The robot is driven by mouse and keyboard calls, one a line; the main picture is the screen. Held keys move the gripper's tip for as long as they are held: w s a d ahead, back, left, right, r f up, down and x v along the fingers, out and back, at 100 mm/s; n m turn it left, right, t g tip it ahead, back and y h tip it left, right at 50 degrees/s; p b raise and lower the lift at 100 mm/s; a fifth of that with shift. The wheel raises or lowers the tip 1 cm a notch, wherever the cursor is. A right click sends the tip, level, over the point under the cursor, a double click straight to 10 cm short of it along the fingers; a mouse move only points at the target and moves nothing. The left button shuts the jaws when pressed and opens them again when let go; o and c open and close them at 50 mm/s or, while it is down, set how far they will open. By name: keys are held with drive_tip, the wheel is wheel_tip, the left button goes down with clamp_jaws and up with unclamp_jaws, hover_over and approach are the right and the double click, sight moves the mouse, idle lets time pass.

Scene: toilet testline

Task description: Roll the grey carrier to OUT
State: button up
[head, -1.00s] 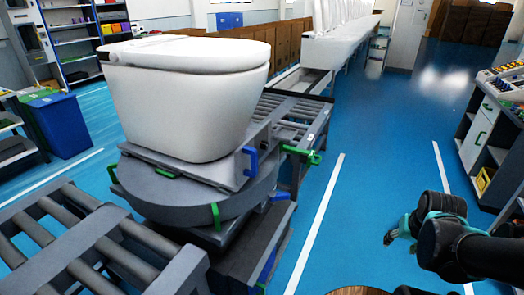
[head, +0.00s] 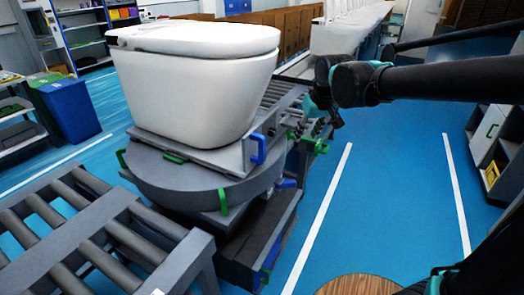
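The grey carrier (head: 200,155) is a flat plate under a white toilet (head: 195,85). It rests on a round grey turntable (head: 185,190) and has a blue handle (head: 258,149) on its right side. Green handles (head: 223,203) show on the turntable's rim. My gripper (head: 325,108) is at the end of my arm, right of the carrier and above the roller conveyor's near end. It looks apart from the blue handle. Its fingers are dark and small against the conveyor, so their opening is unclear. No OUT label is readable.
A roller conveyor (head: 284,92) runs away behind the turntable, and another roller section (head: 90,235) stands at the near left. Blue bins (head: 70,110) and shelves stand at the left. A cabinet (head: 490,130) is at the right. Blue floor is clear between the white lines.

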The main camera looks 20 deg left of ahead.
drive_tip(key=n, duration=0.2)
approach(263, 146)
wheel_tip(263, 146, up, 4)
drive_tip(key=d, duration=0.2)
drive_tip(key=shift+g+y, duration=0.3)
drive_tip(key=x, duration=1.7)
drive_tip(key=shift+s+a, duration=0.1)
drive_tip(key=shift+s, duration=0.15)
clamp_jaws()
